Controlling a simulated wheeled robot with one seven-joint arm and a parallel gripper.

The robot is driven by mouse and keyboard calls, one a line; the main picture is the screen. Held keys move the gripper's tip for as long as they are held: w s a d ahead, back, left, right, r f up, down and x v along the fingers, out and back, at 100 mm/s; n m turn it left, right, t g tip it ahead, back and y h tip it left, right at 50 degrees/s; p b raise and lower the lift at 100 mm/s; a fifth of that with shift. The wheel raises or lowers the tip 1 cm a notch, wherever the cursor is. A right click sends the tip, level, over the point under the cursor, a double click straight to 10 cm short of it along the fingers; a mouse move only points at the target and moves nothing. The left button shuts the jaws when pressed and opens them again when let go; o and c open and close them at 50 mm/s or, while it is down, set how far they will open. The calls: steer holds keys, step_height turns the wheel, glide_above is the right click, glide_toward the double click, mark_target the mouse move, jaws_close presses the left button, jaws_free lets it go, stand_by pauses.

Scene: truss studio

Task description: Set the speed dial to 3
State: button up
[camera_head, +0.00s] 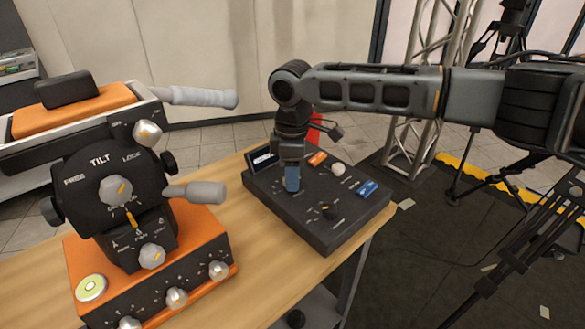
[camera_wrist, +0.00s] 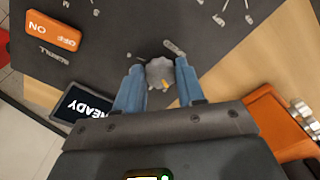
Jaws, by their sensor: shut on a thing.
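A dark control box (camera_head: 350,230) sits on the wooden table. My gripper (camera_head: 291,182) reaches down over its left part, and its blue fingers are shut on a grey dial. In the wrist view the grey dial (camera_wrist: 160,73) sits between the two blue fingertips (camera_wrist: 158,82), with an orange pointer mark on its lower right side. Printed marks lie on the panel beyond it, but I cannot read the dial's setting. In the head view the gripper hides the dial. A second, dark dial (camera_head: 328,212) with a yellow pointer stands nearer the front of the box.
The box also carries an orange ON/OFF switch (camera_head: 317,158), a pale round knob (camera_head: 338,169), a blue switch (camera_head: 367,188) and a READY screen (camera_head: 263,158). An orange-based tilt head (camera_head: 110,190) with protruding handles stands left. Bare table (camera_head: 240,230) lies between.

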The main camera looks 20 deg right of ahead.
steer(key=m+p, duration=0.1)
steer(key=p, duration=0.1)
steer(key=m+p, duration=0.4)
steer(key=p, duration=0.1)
steer(key=shift+s+a+r, duration=0.15)
steer(key=shift+s+r, duration=0.05)
steer(key=shift+r, duration=0.05)
steer(key=m+p, duration=0.4)
steer(key=m, duration=0.1)
steer(key=shift+f+p, duration=0.25)
steer(key=shift+p, duration=0.1)
steer(key=shift+m, duration=0.3)
steer(key=o, duration=1)
steer(key=shift+w, duration=0.1)
steer(key=shift+o, duration=0.2)
steer(key=shift+r, duration=0.1)
step_height(320, 180, up, 8)
steer(key=shift+f+b, duration=0.2)
steer(key=shift+b, duration=0.2)
